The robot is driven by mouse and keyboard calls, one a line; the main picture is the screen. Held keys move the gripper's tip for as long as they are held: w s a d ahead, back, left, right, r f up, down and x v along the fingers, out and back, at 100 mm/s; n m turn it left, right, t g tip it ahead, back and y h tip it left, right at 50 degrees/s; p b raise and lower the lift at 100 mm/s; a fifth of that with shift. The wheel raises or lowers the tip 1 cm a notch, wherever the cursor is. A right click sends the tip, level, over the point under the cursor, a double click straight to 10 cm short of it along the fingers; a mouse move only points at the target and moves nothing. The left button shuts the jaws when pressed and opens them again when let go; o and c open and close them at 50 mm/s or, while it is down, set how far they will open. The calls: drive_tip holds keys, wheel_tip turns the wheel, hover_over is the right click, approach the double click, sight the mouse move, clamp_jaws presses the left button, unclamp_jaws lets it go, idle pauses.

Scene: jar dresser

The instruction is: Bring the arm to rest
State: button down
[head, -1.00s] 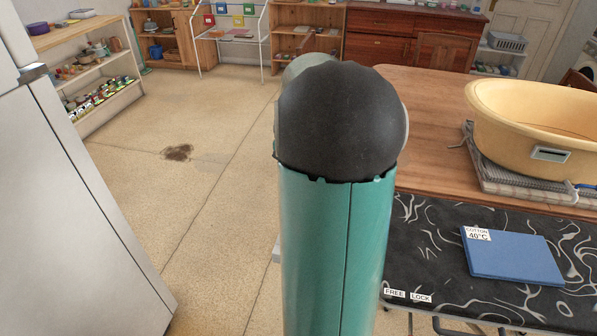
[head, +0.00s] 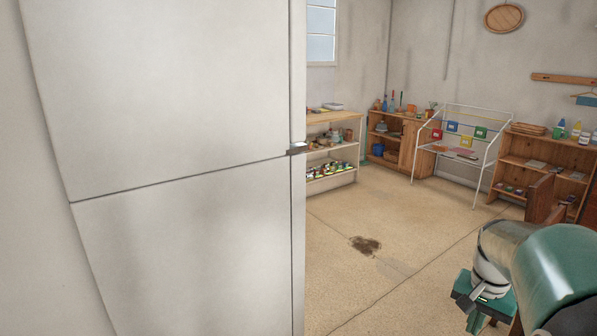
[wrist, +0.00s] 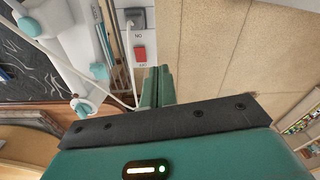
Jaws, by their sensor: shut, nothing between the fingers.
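My arm (head: 560,275) shows at the lower right of the head view, partly cut off by the picture's edge. Its green and white hand end hangs low there, over the floor. In the wrist view, my gripper (wrist: 157,72) has its two green fingers pressed together, shut and empty. Nothing is held, and the fingers seem clear of the surroundings.
A tall pale cabinet (head: 180,120) fills the left side of the head view. The speckled floor (head: 400,240) is open beyond it, with a dark stain (head: 365,245). Low shelves and a white wire rack (head: 460,140) stand along the far walls.

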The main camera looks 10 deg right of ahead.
drive_tip(key=s+a+r+n+t, duration=0.2)
drive_tip(key=a+n, duration=0.3)
drive_tip(key=a, duration=0.9)
drive_tip(key=s+a+r+n+t, duration=0.3)
drive_tip(key=s+a+n, duration=0.1)
drive_tip(key=a, duration=1)
drive_tip(key=shift+s+a+r+n, duration=0.2)
drive_tip(key=shift+r+n, duration=0.2)
drive_tip(key=shift+n, duration=0.4)
drive_tip(key=c, duration=1.9)
unclamp_jaws()
drive_tip(key=shift+s+a+y, duration=0.2)
drive_tip(key=shift+a+y, duration=0.05)
drive_tip(key=shift+y, duration=0.05)
drive_tip(key=shift+c, duration=0.2)
drive_tip(key=o, duration=0.7)
drive_tip(key=shift+a+f, duration=0.1)
drive_tip(key=shift+o, duration=0.6)
